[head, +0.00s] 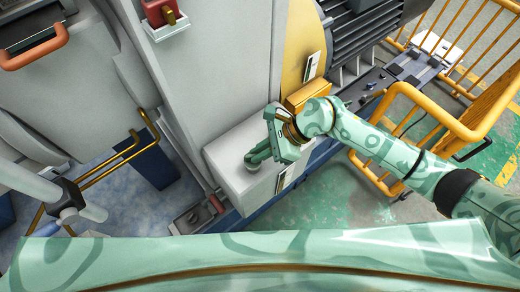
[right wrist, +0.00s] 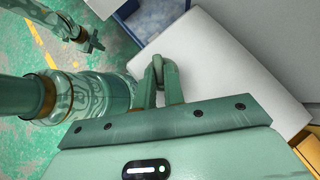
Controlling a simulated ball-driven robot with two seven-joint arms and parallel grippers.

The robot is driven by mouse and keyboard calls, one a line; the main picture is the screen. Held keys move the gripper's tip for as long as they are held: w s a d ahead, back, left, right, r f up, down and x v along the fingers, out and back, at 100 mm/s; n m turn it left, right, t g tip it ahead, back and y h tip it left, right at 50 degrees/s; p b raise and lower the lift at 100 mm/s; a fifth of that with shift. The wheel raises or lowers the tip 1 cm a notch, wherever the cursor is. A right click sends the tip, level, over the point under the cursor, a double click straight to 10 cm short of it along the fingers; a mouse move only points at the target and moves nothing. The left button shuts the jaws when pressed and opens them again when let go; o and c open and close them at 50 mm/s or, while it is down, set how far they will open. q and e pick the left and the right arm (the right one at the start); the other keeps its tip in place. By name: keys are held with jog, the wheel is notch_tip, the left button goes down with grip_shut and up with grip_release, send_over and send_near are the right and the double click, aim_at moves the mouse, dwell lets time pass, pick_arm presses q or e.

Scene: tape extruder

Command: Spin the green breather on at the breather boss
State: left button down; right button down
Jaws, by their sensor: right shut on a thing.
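My right gripper (head: 258,154) reaches over the pale grey box on the machine's side (head: 222,153), fingers pointing down and left. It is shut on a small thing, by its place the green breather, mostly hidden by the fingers. A round grey piece (head: 252,164) sits at the fingertips, on or just above the box top; I cannot tell whether it is the breather or the breather boss. In the right wrist view the right fingers (right wrist: 160,70) meet over the box's pale top (right wrist: 215,60). My left gripper (right wrist: 95,43) seems to show small at the upper left there, its jaws unclear.
A yellow block (head: 305,95) and a dark ribbed motor (head: 365,30) stand behind the right arm. Yellow railings (head: 455,120) are at the right. Green floor lies below the box.

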jog(key=shift+f, duration=0.15)
jog(key=shift+s+m+t+p, duration=0.15)
jog(key=shift+m+t+p, duration=0.4)
jog(key=shift+p, duration=0.45)
jog(key=m+t+p, duration=0.1)
jog(key=p, duration=0.1)
jog(key=m+t+p, duration=0.1)
jog(key=m+p, duration=0.1)
jog(key=p, duration=0.1)
jog(key=shift+s, duration=0.25)
jog(key=shift+m+t+p, duration=0.25)
jog(key=shift+p, duration=0.25)
